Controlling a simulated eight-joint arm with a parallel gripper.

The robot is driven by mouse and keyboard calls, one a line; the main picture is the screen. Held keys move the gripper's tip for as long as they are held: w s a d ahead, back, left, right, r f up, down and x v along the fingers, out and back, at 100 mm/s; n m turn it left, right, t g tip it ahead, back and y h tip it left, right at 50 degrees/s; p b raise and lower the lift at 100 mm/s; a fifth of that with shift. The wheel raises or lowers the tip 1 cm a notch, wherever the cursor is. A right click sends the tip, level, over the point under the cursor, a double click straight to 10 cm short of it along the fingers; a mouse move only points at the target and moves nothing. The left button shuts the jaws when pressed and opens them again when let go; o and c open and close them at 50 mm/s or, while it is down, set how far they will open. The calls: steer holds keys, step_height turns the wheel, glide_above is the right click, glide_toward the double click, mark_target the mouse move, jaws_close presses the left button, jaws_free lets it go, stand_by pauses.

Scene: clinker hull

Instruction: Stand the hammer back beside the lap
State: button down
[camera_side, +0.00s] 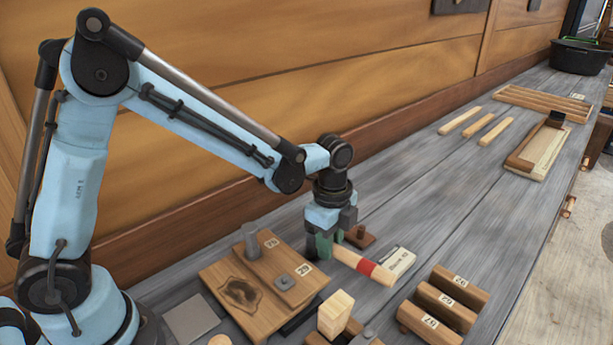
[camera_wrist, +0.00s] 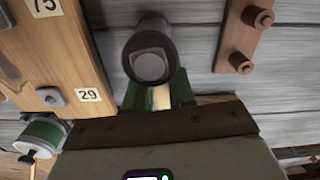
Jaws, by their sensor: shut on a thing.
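My gripper (camera_side: 325,247) is low over the bench, just right of the lap, and is shut on the hammer. The hammer's pale wooden handle (camera_side: 351,260) with a red band slants down to the right in the side view. In the wrist view a dark round head with a pale square face (camera_wrist: 150,66) shows just beyond the green fingers (camera_wrist: 160,95). The gripper hides most of the head in the side view. I cannot tell whether the hammer touches the bench. The lap, overlapping wooden boards (camera_side: 225,277) tagged 75 and 29, also shows in the wrist view (camera_wrist: 60,62).
A small brown rack with pegs (camera_side: 359,238) is behind the gripper. A white card (camera_side: 398,262) lies by the handle's end. Numbered brown blocks (camera_side: 445,305) sit front right. A grey cylinder (camera_side: 251,241) stands on the lap.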

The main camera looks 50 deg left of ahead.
steer(key=shift+f, duration=0.1)
steer(key=c, duration=0.9)
jaws_free()
steer(key=shift+o, duration=0.2)
steer(key=shift+r, duration=4)
